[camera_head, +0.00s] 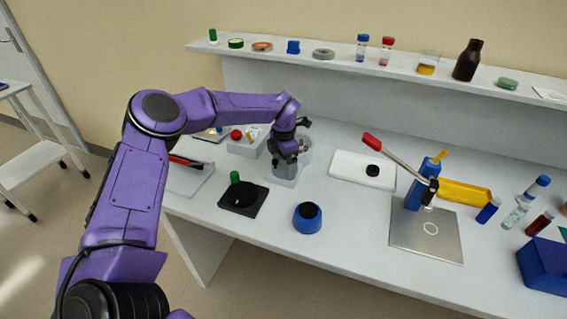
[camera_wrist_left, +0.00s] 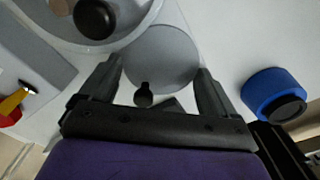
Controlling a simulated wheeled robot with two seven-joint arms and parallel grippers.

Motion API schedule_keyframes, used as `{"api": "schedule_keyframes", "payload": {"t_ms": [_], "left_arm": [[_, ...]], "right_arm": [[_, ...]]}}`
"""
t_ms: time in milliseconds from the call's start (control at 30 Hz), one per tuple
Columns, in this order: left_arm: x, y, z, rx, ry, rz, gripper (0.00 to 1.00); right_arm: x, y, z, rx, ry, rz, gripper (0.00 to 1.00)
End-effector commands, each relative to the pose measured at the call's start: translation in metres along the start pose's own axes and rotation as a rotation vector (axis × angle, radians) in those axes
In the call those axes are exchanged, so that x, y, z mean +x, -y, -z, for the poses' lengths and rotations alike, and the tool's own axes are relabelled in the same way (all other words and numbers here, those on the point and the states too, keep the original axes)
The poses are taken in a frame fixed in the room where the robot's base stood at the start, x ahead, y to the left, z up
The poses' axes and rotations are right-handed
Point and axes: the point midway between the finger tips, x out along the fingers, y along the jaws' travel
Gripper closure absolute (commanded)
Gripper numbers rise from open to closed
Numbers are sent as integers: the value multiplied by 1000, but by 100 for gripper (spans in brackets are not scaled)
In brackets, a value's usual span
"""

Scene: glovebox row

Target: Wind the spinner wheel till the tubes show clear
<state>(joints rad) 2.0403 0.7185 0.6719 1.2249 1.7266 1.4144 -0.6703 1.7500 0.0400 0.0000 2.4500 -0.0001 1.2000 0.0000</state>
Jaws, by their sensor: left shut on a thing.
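The spinner (camera_head: 287,174) is a pale grey and white machine at the left-middle of the bench. In the left wrist view its round pale housing (camera_wrist_left: 60,48) fills the upper left, with a black knob on top. My left gripper (camera_head: 294,146) is over the spinner. Its fingers (camera_wrist_left: 158,88) are on either side of a grey round part (camera_wrist_left: 160,58), which looks like the wheel, and it is shut on that. A small dark peg shows between the fingers. I cannot see tubes inside the spinner. My right gripper is out of view.
A blue round pot (camera_head: 308,222) and a black square plate (camera_head: 240,201) stand in front of the spinner. A red-handled lever on a blue stand (camera_head: 418,190) is to the right. Several capped tubes (camera_head: 516,214) are at the far right. A shelf (camera_head: 350,64) runs behind.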

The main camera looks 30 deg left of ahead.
Motion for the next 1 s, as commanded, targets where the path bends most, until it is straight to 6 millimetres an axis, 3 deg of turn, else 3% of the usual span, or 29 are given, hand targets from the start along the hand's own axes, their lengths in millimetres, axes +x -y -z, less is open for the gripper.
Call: {"api": "schedule_keyframes", "payload": {"t_ms": [67, 100, 133, 433, 800, 1000], "left_arm": [[0, -1, 0, -1, 1, -1, 40], [0, -1, 0, -1, 1, -1, 3], [0, 0, 0, -1, 1, -1, 0], [-9, 0, -1, -2, 3, -1, 0], [-89, -1, -1, -1, 3, -3, 0], [-106, -1, 0, -2, 1, -1, 0]], "right_arm": [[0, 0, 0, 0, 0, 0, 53], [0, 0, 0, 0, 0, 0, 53], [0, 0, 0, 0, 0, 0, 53], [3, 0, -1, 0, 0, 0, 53], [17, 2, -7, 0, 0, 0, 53], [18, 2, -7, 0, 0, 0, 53]]}}
